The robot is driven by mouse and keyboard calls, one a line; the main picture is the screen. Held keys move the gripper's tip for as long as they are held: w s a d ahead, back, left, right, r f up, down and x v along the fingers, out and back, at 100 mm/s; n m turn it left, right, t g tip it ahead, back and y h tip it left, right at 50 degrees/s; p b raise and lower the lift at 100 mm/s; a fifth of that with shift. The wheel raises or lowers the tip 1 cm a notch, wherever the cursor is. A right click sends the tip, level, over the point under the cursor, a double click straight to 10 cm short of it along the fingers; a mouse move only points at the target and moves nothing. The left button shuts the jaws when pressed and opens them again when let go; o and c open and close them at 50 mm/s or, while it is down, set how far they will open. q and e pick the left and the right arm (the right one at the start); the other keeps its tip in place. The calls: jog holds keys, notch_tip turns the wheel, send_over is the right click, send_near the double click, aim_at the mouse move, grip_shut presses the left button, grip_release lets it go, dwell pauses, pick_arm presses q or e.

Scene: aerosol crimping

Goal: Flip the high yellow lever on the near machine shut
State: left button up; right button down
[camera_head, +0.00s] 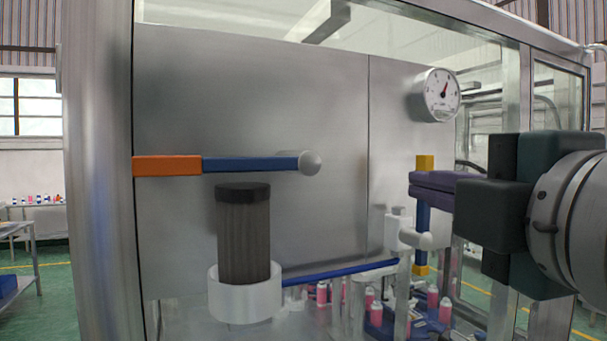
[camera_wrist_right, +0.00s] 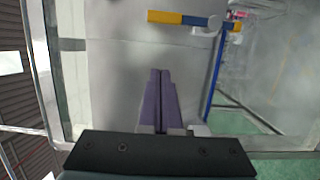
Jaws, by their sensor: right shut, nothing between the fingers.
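An upright bar with a yellow top end (camera_head: 425,162), a blue middle and a yellow lower end stands beside a white valve fitting (camera_head: 415,238) on the near machine. I take its upper yellow part as the lever; the wrist view shows that yellow part (camera_wrist_right: 165,17) at the top, lying sideways. My right gripper (camera_head: 412,188) has its purple fingers together and empty. In the head view they cross in front of the bar just below its top. In the wrist view the fingertips (camera_wrist_right: 160,72) are apart from it. My left gripper is out of view.
An orange and blue bar (camera_head: 215,165) with a round grey end crosses the metal panel (camera_head: 250,90). Below it is a dark cylinder (camera_head: 243,235) in a white cup. A gauge (camera_head: 436,95) sits at upper right. Pink bottles (camera_head: 376,312) stand below. A metal post (camera_head: 98,170) rises at left.

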jog(key=w+d+p, duration=0.3)
jog(key=w+p, duration=0.2)
jog(key=w, duration=0.3)
jog(key=shift+w, duration=0.2)
jog(key=shift+d, duration=0.1)
